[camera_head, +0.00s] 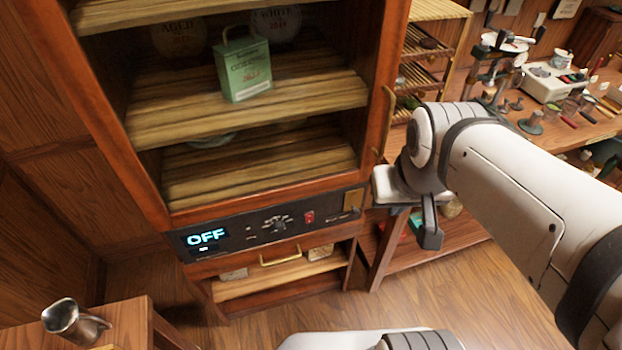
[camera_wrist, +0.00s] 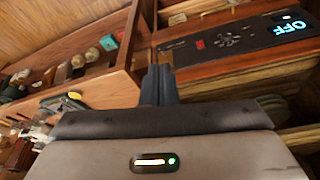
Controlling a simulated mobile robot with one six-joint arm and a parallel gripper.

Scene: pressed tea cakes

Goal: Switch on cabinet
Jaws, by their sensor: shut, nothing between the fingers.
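The wooden cabinet (camera_head: 392,70) stands at the left of the head view with open shelves. Its dark control panel (camera_head: 260,236) runs across the front below the shelves. The display (camera_head: 206,237) glows "OFF" in blue. A small red switch (camera_head: 309,217) sits on the panel right of a dial (camera_head: 275,224). In the wrist view the red switch (camera_wrist: 200,44) and display (camera_wrist: 289,25) lie at the upper right, turned over. My gripper (camera_wrist: 159,72) is shut and empty, left of the switch there. In the head view my gripper (camera_head: 430,238) is right of the panel, apart from the switch.
A green box (camera_head: 243,70) stands on a cabinet shelf. A drawer with a brass handle (camera_head: 280,257) is below the panel. A workbench (camera_head: 560,138) with tools is at the right. A metal jug (camera_head: 74,322) stands at the lower left. The floor in front is clear.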

